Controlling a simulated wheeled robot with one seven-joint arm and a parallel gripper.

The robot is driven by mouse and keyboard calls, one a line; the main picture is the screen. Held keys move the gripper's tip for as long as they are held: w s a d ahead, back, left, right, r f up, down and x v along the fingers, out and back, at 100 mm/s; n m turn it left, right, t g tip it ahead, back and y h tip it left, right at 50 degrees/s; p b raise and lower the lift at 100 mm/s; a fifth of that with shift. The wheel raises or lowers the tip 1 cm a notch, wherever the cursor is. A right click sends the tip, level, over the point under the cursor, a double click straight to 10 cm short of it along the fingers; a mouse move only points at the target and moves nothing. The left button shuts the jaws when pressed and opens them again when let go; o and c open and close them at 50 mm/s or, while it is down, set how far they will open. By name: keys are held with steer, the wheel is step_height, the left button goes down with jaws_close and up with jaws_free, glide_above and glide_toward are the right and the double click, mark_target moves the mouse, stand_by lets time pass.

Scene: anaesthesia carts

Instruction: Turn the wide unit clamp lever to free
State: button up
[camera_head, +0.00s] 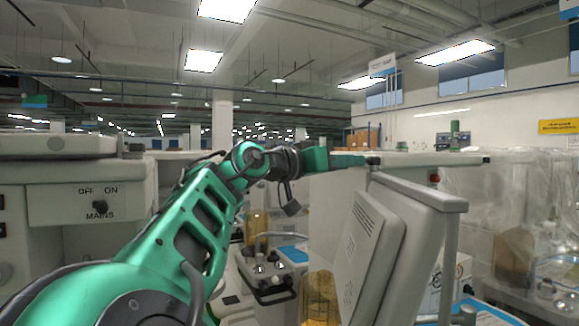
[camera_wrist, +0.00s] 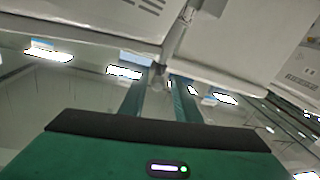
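My green gripper (camera_head: 362,160) is stretched out level in the head view, its tips by a dark collar (camera_head: 373,161) above the pale tilted unit (camera_head: 372,250). In the wrist view my two fingers (camera_wrist: 163,78) stand apart with a gap between them. A thin grey rod (camera_wrist: 178,32) comes down from a pale panel (camera_wrist: 115,18) and ends in a small dark tip close to the fingertips. I cannot tell whether it touches them. I cannot make out for sure which part is the clamp lever, or its setting.
A cart with a MAINS OFF/ON switch (camera_head: 100,208) stands at the left. A pale top rail (camera_head: 440,160) runs right from the gripper. Behind are a cart with knobs (camera_head: 268,270), an amber canister (camera_head: 320,298) and plastic-covered equipment (camera_head: 515,240). The space above the arm is open.

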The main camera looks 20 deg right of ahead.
steer(key=shift+x, duration=2)
steer(key=shift+c, duration=0.3)
